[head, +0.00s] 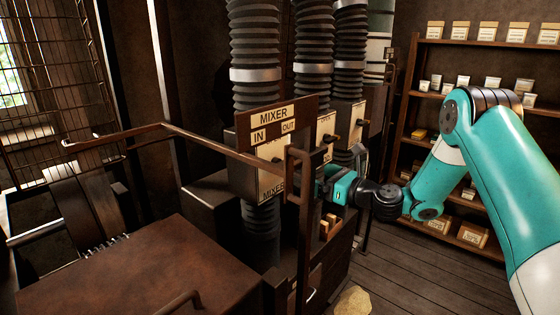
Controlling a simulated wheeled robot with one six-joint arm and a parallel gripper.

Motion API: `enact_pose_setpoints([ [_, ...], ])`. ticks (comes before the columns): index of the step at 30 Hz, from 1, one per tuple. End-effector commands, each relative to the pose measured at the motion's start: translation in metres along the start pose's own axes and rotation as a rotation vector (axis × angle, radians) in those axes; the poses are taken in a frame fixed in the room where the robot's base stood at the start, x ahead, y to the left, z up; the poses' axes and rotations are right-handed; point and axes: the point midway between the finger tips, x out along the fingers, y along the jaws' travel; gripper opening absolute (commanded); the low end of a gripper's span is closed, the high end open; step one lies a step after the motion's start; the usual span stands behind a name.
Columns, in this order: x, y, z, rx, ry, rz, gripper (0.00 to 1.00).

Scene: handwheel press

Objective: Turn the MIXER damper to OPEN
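The MIXER damper box (240,178) sits on the nearest black bellows duct. A sign (273,116) above it reads MIXER, with IN and OUT plates below. A pale MIXER label (272,189) is on the box's face, partly covered by the metal rail. I cannot make out the damper's lever or its setting clearly. My gripper (322,186), teal and black, is just right of the box, beside and partly behind the upright post. Its fingertips are small and dark, so I cannot tell if they are open or touching anything.
A brown rail (222,146) and upright post (304,230) cross in front of the box. Two similar damper boxes (326,138) (352,114) stand behind it. A brown machine table (130,262) fills the lower left. Shelves (476,43) with boxes stand right. Floor (420,270) lies at lower right.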

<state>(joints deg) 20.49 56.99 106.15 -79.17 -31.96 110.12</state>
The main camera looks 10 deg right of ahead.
Motion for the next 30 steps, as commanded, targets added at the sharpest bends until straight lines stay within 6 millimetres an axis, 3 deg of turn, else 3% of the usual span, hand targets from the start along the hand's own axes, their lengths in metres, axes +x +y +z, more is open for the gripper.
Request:
enact_pose_setpoints([
  [9, 0.076, 0.002, 0.006, -0.005, -0.001, 0.004, 1.0],
  [15, 0.112, 0.001, 0.004, -0.005, 0.0, 0.002, 1.0],
  [21, 0.13, 0.001, 0.001, -0.003, 0.001, 0.001, 1.0],
  [30, 0.133, 0.001, 0.0, -0.003, 0.001, 0.001, 1.0],
])
